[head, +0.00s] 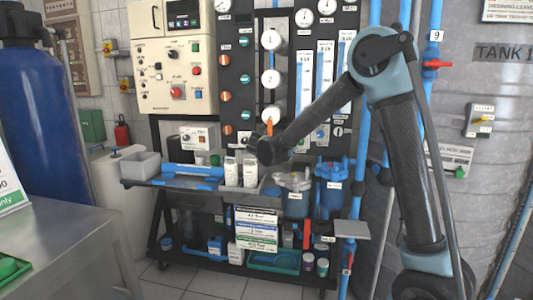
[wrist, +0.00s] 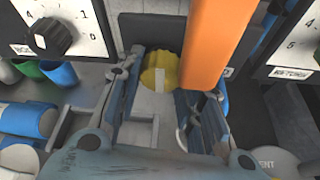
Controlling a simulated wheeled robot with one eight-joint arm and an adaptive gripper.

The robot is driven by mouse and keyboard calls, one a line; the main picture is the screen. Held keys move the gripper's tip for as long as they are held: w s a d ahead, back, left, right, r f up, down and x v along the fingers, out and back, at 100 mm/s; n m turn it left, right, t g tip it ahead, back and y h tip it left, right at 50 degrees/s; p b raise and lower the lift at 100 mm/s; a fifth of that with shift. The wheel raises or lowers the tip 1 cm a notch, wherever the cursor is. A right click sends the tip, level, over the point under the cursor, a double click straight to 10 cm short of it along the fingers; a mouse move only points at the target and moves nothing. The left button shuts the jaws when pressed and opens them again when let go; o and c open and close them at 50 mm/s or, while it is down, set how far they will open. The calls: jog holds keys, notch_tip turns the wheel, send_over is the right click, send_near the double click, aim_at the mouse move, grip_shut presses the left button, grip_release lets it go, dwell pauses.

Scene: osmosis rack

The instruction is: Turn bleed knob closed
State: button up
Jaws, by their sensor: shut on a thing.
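A yellow lobed knob (wrist: 152,60) with a white mark sits between the two fingers of my gripper (wrist: 160,90) in the wrist view. The fingers are on either side of it, and my gripper is shut on it. I cannot read a label for this knob. In the head view my gripper (head: 265,150) is at the lower part of the black panel (head: 247,60) and hides the knob there.
An orange bar (wrist: 217,45) stands close by the right finger. A black dial knob (wrist: 50,37) is to the left, and another dial plate (wrist: 298,45) to the right. White bottles (head: 250,173) and blue filter housings (head: 328,185) stand below.

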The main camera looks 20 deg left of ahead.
jog(key=shift+d+f+m+y, duration=0.15)
jog(key=shift+m+y, duration=1.15)
jog(key=shift+m, duration=0.7)
jog(key=o, duration=1.1)
jog(key=shift+c, duration=0.2)
jog(key=shift+s, duration=0.15)
jog(key=v, duration=1.1)
jog(key=shift+s+d, duration=0.2)
jog(key=shift+s, duration=0.15)
